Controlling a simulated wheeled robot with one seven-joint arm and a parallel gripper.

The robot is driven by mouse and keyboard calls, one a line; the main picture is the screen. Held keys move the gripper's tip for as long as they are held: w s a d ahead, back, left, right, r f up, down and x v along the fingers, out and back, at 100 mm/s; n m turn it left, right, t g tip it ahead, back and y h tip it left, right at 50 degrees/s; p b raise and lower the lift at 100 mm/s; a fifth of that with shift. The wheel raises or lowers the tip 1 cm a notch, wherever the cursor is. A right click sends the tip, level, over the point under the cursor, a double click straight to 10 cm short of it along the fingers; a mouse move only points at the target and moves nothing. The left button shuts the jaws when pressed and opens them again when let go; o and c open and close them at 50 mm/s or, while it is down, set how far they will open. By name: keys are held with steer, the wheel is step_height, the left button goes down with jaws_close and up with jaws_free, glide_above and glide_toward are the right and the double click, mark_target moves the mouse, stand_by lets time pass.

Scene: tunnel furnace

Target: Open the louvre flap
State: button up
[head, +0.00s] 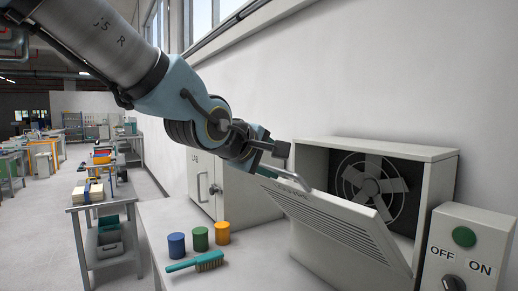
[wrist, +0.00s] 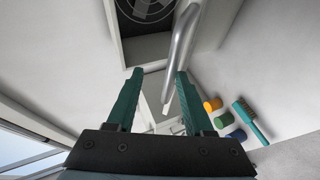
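The louvre flap (head: 340,232), a pale slatted panel, leans out from the front of a grey fan box (head: 440,170). Its top edge is away from the box, and the opening and fan (head: 372,188) show behind it. A metal bar handle (head: 290,184) runs along the flap's upper part; in the wrist view the bar (wrist: 181,45) passes close to the right fingertip. My gripper (head: 282,152) is at the flap's upper left corner. In the wrist view its teal fingers (wrist: 158,76) are apart, with nothing clamped between them. Whether a finger touches the bar is unclear.
A switch box (head: 465,255) with a green button and a knob stands at the right. A grey cabinet (head: 203,182) stands behind my gripper.

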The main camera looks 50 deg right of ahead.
steer(key=p+v, duration=0.5)
steer(key=v, duration=0.2)
steer(key=shift+a+r, duration=0.15)
stand_by(0.4)
steer(key=w+a+f+t+y+b, duration=0.1)
steer(key=w+a+f+t+y, duration=0.1)
steer(key=w+a+f, duration=0.35)
steer(key=w+a+f+n+t+y+b, duration=0.1)
steer(key=w+a+f+y, duration=0.2)
steer(key=w+a, duration=0.55)
steer(key=w+a+f+t+y, duration=0.2)
steer(key=w+a+f, duration=0.25)
steer(key=w, duration=0.55)
steer(key=w+a+f+g+y+b, duration=0.15)
steer(key=a+f, duration=0.25)
steer(key=a, duration=0.4)
steer(key=w+a+f+t+y, duration=0.1)
steer(key=w+a+f+y, duration=0.2)
steer(key=a, duration=0.5)
steer(key=s+a+f+g+y, duration=0.1)
steer(key=s+a+f+g, duration=0.1)
steer(key=a, duration=0.5)
steer(key=s+a+f+g+b, duration=0.1)
steer(key=s+a+f, duration=0.2)
steer(key=a, duration=0.4)
steer(key=shift+s+a+f+m+g+y, duration=0.2)
steer(key=shift+f+m+g+y, duration=0.2)
steer(key=shift+f, duration=0.45)
